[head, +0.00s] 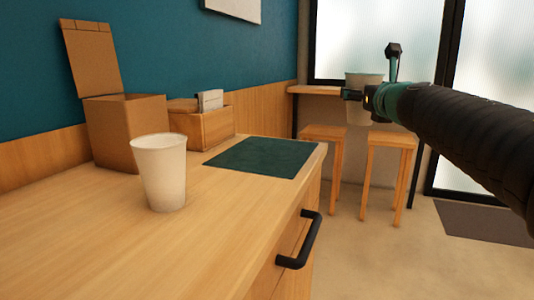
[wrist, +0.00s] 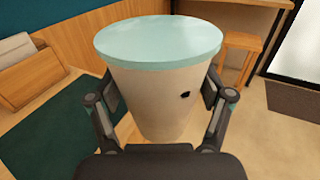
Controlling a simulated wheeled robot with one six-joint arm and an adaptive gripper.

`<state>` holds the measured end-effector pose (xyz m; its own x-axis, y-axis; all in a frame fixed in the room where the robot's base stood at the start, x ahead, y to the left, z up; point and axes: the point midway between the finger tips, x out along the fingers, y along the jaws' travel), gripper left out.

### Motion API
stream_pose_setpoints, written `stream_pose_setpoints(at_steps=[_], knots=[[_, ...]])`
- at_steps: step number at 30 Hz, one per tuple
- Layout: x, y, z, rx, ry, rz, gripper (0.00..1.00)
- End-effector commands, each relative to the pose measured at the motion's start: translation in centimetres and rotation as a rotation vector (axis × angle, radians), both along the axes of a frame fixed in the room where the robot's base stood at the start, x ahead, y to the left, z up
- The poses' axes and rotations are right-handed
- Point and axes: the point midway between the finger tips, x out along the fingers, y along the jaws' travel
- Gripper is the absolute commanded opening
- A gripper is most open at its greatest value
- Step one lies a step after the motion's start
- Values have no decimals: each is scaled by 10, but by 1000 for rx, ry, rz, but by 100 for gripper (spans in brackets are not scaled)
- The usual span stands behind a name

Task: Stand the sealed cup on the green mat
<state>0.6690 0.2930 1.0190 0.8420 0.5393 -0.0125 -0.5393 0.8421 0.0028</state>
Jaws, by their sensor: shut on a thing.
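The sealed cup (wrist: 155,95) is off-white with a pale teal lid and a small dark spot on its side. My gripper (wrist: 165,105) is shut on it, one finger on each side, and holds it upright. In the head view the cup (head: 357,106) is in the air to the right of the counter, partly hidden by my gripper (head: 368,97). The green mat (head: 262,158) lies flat and bare at the counter's far right end. It also shows at the left of the wrist view (wrist: 45,135), beside and below the cup.
An open white cup (head: 160,172) stands on the counter (head: 105,225), left of the mat. A cardboard box (head: 125,130) with a raised flap and a wooden holder (head: 205,125) stand along the wall. Stools (head: 390,160) are beyond the counter.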

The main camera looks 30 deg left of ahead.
Motion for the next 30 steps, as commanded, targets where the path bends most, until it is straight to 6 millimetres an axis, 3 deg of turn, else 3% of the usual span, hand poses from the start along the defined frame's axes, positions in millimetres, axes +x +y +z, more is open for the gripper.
stream_pose_setpoints(at_steps=[4,10,14,24,30], knots=[[-29,30,16,3,-11,183,21],[-49,50,16,7,-15,309,21],[-51,65,7,6,-14,328,21],[-47,130,-34,6,-13,327,21],[-44,160,-50,7,-14,326,21]])
